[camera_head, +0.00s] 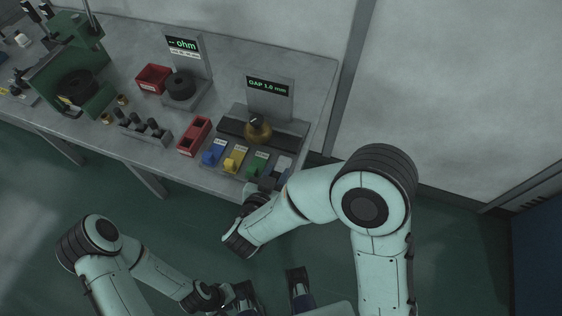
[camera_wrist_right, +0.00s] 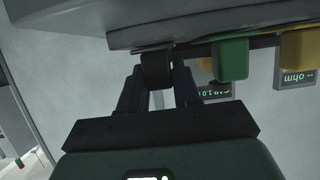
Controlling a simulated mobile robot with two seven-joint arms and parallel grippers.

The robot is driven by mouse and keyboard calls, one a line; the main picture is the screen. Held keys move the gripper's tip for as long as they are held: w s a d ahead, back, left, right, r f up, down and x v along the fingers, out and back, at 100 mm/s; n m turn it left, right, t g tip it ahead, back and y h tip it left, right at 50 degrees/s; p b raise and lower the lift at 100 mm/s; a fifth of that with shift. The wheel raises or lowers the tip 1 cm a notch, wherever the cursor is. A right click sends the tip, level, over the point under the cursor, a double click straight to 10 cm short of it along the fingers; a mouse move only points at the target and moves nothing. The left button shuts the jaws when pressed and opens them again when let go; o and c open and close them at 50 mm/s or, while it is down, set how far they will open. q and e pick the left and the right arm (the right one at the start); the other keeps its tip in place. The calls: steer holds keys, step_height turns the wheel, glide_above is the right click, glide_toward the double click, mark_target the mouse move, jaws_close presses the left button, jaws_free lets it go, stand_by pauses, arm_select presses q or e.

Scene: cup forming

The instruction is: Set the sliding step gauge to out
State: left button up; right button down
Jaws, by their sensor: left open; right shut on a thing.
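The gauge station (camera_head: 229,126) stands near the table's right end, with a display (camera_head: 269,86) reading GAP 1.0 mm and a brass piece with a dark top (camera_head: 257,128). Blue (camera_head: 213,154), yellow (camera_head: 235,158), green (camera_head: 257,162) and grey (camera_head: 282,167) tabs line its front. My right gripper (camera_head: 267,185) is at the front edge below the grey tab. In the right wrist view, its fingers are shut on a dark block (camera_wrist_right: 156,68), beside the green tab (camera_wrist_right: 230,60). My left gripper (camera_head: 222,294) is open, low and away from the table.
A red bin (camera_head: 194,136) and a rack of dark pegs (camera_head: 144,128) stand left of the station. Further left are an ohm display (camera_head: 183,45), another red bin (camera_head: 153,78) and a green machine (camera_head: 66,70). The floor before the table is clear.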

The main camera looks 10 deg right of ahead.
steer(key=shift+s+a, duration=0.3)
steer(key=shift+s, duration=0.1)
steer(key=c, duration=0.9)
jaws_free()
steer(key=shift+s, duration=0.1)
steer(key=p+v, duration=0.1)
steer(key=v, duration=1.2)
steer(key=shift+s+a+r, duration=0.1)
steer(key=shift+s, duration=0.05)
